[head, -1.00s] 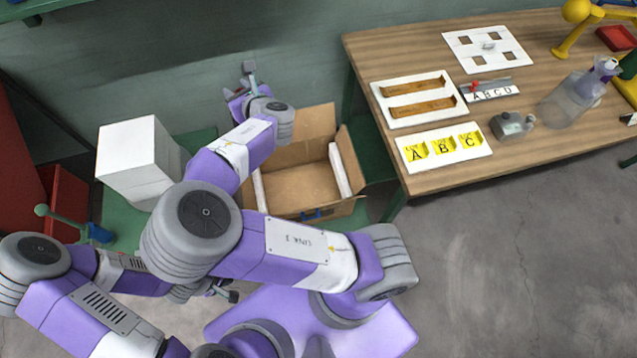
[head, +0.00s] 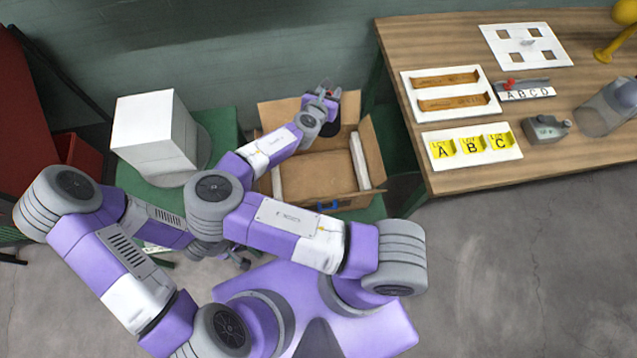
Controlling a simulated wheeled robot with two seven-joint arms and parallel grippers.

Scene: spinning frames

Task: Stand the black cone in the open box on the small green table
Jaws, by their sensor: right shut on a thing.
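The open cardboard box (head: 329,203) stands on the small green table (head: 222,124), its flaps spread outward and white strips along its inner left and right sides. My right gripper (head: 324,97) is over the back right part of the box, shut on a dark thing that looks like the black cone (head: 331,126). The cone is partly hidden by the gripper and wrist, and I cannot tell whether it touches the box. My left gripper (head: 240,260) is low, in front of the table, mostly hidden under my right arm; its jaws are unclear.
A white block (head: 148,130) stands on the green table left of the box, with a grey round thing behind it. A wooden workbench (head: 445,95) with trays and a clear bottle (head: 606,107) is close on the right. The wall is right behind the box.

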